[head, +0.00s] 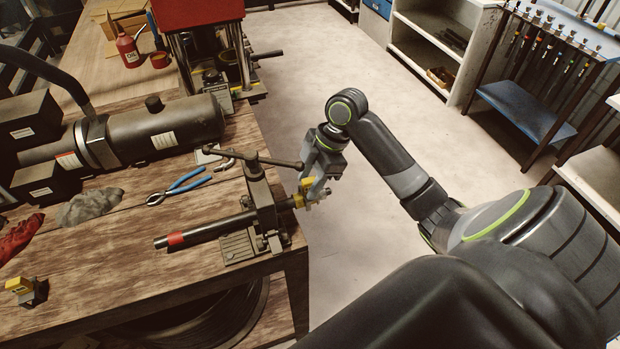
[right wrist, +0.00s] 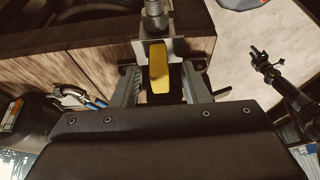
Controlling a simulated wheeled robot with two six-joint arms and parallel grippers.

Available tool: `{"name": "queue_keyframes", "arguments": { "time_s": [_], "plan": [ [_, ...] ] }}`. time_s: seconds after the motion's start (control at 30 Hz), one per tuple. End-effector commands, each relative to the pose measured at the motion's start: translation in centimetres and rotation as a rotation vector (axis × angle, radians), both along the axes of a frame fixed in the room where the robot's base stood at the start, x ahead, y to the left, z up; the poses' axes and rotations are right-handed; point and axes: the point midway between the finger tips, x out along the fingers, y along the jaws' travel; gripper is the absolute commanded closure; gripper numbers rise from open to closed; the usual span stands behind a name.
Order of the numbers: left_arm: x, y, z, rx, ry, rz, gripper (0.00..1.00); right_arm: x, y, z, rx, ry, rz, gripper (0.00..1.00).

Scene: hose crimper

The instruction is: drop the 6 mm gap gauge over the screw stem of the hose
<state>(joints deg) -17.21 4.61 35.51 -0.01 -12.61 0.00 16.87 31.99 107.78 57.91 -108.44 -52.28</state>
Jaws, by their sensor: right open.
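The yellow gap gauge (head: 299,200) is at the right end of the hose (head: 208,230), by the vise. In the right wrist view its yellow grip (right wrist: 160,68) stands in front of a grey metal plate, and the silver screw stem (right wrist: 155,18) lies just behind. I cannot tell whether the slot is fully seated on the stem. My right gripper (head: 314,190) is at the gauge; its fingers (right wrist: 161,88) stand apart on both sides of the yellow grip, with gaps. A dark arm with a claw-like end (right wrist: 265,65) at the right looks like my left gripper; its jaws are unclear.
The vise (head: 262,205) with its long handle clamps the hose at the bench edge. A red press (head: 200,15) stands behind. Open floor lies right.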

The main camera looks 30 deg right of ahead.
Motion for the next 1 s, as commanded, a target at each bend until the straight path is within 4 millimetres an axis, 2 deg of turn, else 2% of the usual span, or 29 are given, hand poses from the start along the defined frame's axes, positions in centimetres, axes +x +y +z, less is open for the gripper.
{"name": "queue_keyframes", "arguments": {
  "time_s": [0.17, 0.27, 1.0],
  "plan": [
    [0.0, 0.0, -0.1, 0.000, 0.000, 0.000, 0.64, 0.0, -0.2, 0.3, -0.001, -0.001, 0.000, 0.59],
    [0.0, 0.0, -0.2, 0.000, 0.000, 0.000, 0.64, 0.0, -0.6, 1.2, -0.003, -0.004, 0.000, 0.59],
    [0.0, 0.0, -2.1, -0.001, 0.000, 0.000, 0.64, -1.2, -5.5, 13.3, -0.004, -0.003, -0.002, 0.59]
  ]
}}
